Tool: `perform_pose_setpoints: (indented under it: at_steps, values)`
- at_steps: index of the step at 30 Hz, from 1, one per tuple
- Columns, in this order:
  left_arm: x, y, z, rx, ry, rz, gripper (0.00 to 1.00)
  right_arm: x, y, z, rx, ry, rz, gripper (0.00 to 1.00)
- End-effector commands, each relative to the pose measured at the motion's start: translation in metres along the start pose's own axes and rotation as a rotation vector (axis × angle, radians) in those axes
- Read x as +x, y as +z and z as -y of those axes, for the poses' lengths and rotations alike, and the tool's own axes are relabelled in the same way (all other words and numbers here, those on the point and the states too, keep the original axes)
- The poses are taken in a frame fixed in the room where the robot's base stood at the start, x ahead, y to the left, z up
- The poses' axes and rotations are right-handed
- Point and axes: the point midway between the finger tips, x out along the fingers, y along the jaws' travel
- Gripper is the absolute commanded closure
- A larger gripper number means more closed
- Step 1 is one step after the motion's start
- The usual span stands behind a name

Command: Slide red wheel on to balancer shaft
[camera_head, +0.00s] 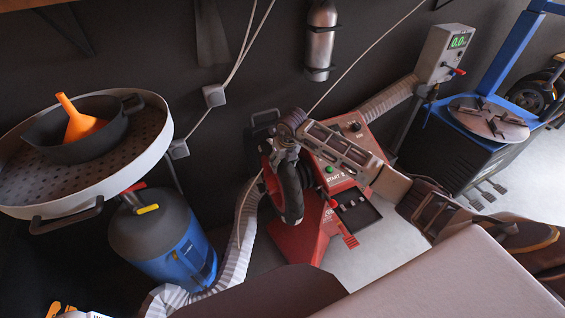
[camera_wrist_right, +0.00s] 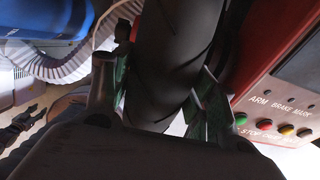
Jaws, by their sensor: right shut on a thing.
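The red wheel shows as a black tyre (camera_head: 291,193) with a bit of red rim, upright at the left side of the red balancer (camera_head: 314,222). My right gripper (camera_head: 284,153) is shut on the tyre from above. In the right wrist view the tyre (camera_wrist_right: 172,62) runs between the two fingers (camera_wrist_right: 165,100). The balancer's control panel (camera_head: 340,157) is right of the wheel and also shows in the right wrist view (camera_wrist_right: 285,107). The balancer shaft is hidden, so I cannot tell whether the wheel is on it.
A blue drum (camera_head: 162,238) and a round tray (camera_head: 150,165) with a black pan (camera_head: 48,137) and orange funnel (camera_head: 77,120) stand left. A pale ribbed hose (camera_head: 236,262) runs between drum and balancer. A blue-framed machine (camera_head: 455,150) stands at right.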

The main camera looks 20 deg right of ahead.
Motion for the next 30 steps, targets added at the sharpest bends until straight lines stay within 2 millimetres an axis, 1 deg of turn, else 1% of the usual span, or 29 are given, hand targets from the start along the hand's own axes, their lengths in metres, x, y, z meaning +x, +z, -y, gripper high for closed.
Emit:
perform_pose_setpoints:
  at_steps: [1, 7, 8, 13, 14, 20, 21, 22, 24, 30]
  values:
    - [0.000, 0.004, -0.001, 0.000, 0.001, 0.004, 0.60, -0.005, 0.005, 0.003, 0.002, -0.003, 0.014, 1.00]
    - [-0.001, 0.017, -0.004, 0.000, 0.004, 0.019, 0.60, -0.005, 0.005, 0.005, 0.003, -0.006, 0.014, 1.00]
    - [-0.001, 0.018, -0.004, 0.000, 0.005, 0.021, 0.60, -0.005, 0.005, 0.005, 0.003, -0.006, 0.014, 0.42]
    - [-0.001, 0.020, -0.005, 0.000, 0.006, 0.023, 0.60, -0.004, 0.004, 0.005, 0.003, -0.006, 0.009, 0.20]
    - [-0.001, 0.020, -0.005, 0.000, 0.006, 0.023, 0.60, -0.003, 0.003, 0.005, 0.003, -0.006, 0.008, 0.18]
    - [0.000, 0.013, -0.005, -0.001, 0.005, 0.015, 0.60, -0.002, 0.002, 0.004, 0.002, -0.004, 0.004, 0.18]
    - [0.000, 0.010, -0.004, -0.001, 0.005, 0.012, 0.60, -0.002, 0.002, 0.004, 0.002, -0.004, 0.004, 0.18]
    - [0.000, 0.006, -0.005, -0.001, 0.005, 0.007, 0.60, 0.004, -0.003, 0.004, 0.001, -0.007, -0.010, 0.18]
    - [0.000, 0.001, -0.006, -0.001, 0.006, 0.001, 0.60, 0.003, -0.003, 0.004, 0.001, -0.006, -0.008, 0.18]
    - [0.000, 0.005, -0.004, -0.001, 0.005, 0.006, 0.60, -0.006, -0.001, 0.004, 0.001, -0.006, -0.003, 0.18]
